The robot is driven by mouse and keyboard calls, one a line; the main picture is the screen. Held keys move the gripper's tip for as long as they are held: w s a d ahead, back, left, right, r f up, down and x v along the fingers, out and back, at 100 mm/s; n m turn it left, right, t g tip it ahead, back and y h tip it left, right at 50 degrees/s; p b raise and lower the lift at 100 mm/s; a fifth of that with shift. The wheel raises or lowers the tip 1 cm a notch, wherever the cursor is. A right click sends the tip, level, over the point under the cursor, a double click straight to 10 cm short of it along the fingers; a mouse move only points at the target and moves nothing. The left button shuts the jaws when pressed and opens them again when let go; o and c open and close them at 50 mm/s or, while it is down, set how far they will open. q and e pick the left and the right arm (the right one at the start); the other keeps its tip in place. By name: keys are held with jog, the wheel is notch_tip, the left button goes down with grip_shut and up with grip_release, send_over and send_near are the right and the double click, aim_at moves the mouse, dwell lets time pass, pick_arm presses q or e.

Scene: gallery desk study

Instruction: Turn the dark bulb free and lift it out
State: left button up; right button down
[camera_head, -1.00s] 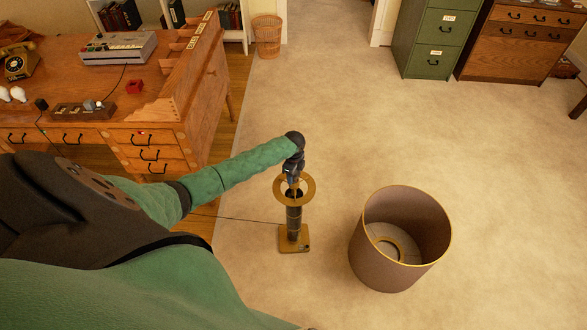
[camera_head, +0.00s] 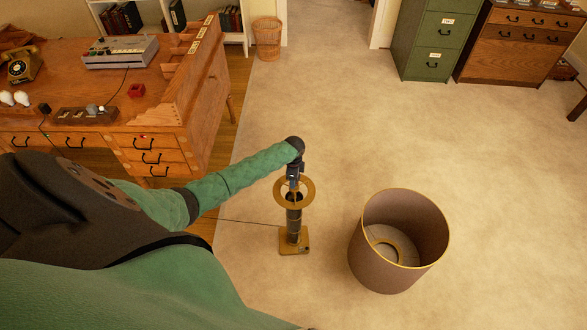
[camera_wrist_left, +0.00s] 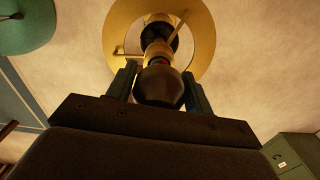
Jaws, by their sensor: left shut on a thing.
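The dark bulb (camera_wrist_left: 160,84) sits between the two fingers of my left gripper (camera_wrist_left: 160,78) in the left wrist view. The gripper is shut on it, with a finger on each side. I cannot tell how far the bulb's base is in the socket. In the head view my left gripper (camera_head: 294,181) points down over the lamp's ring (camera_head: 309,194) and hides the bulb. The lamp's square base (camera_head: 294,247) stands on the carpet. My right gripper is out of view.
A brown lampshade (camera_head: 388,255) stands on the carpet right of the lamp. A wooden desk (camera_head: 170,108) is at left, with white bulbs (camera_head: 14,98), a small tray (camera_head: 85,117) and a red box (camera_head: 136,90). A cord runs left from the lamp. Carpet beyond is clear.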

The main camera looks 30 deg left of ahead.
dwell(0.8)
pick_arm(q)
jog(key=o, duration=0.8)
jog(key=shift+o, duration=0.2)
jog(key=shift+r, duration=0.15)
